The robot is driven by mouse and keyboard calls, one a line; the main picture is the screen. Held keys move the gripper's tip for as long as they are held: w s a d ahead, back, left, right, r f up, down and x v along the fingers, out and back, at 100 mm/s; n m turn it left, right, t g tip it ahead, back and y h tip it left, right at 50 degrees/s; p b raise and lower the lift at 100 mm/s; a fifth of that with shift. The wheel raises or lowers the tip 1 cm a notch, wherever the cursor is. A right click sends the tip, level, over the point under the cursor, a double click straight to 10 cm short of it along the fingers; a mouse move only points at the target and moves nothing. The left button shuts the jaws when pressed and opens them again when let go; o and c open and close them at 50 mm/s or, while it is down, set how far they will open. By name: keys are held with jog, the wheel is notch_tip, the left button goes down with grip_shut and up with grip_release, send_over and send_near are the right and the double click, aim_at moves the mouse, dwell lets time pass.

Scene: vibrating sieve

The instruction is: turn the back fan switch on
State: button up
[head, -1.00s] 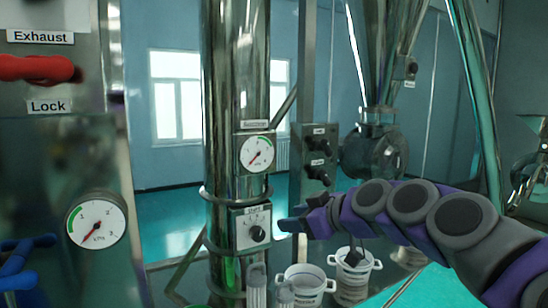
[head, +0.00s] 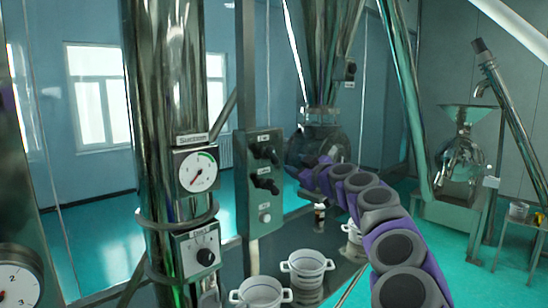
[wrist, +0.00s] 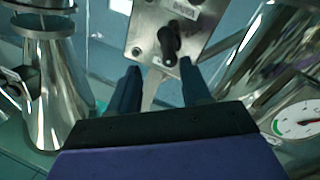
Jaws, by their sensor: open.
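A grey control panel (head: 259,205) with two black knobs and a round button below stands behind the metal column. The upper knob (head: 264,152) and lower knob (head: 266,183) have small labels I cannot read, so I cannot tell which is the back fan switch. My gripper (head: 300,174) shows at the end of my arm, right of the panel; its fingers are hard to make out there. In the wrist view my gripper (wrist: 160,86) is open and empty. A black knob (wrist: 170,42) on the panel lies ahead, beyond the fingertips, with no visible contact.
The column (head: 172,100) carries a gauge (head: 198,171) and a switch box (head: 197,250), left of the panel. White buckets (head: 307,266) stand low in front. A hopper machine (head: 316,148) is behind my arm. Teal floor is open at the back.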

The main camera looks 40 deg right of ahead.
aim_at(273, 156)
jog(key=w, duration=0.3)
jog(key=w+p, duration=0.1)
jog(key=w, duration=0.5)
jog(key=shift+w+a+r+p, duration=0.15)
jog(key=shift+a+r+p, duration=0.15)
jog(key=shift+a, duration=0.1)
jog(key=shift+w+a+r, duration=0.1)
jog(key=shift+w, duration=0.2)
jog(key=shift+w+d+p, duration=0.2)
jog(key=shift+w+p, duration=0.1)
jog(key=shift+w, duration=0.25)
jog(key=shift+w+d+f, duration=0.25)
jog(key=shift+w+d, duration=0.4)
jog(key=shift+d, duration=0.2)
jog(key=shift+a+r, duration=0.2)
jog(key=shift+a, duration=0.6)
jog(key=shift+d, duration=0.1)
jog(key=c, duration=0.3)
jog(key=shift+d+f, duration=0.1)
jog(key=shift+d, duration=0.2)
jog(key=c, duration=0.3)
jog(key=shift+a+f, duration=0.1)
grip_shut()
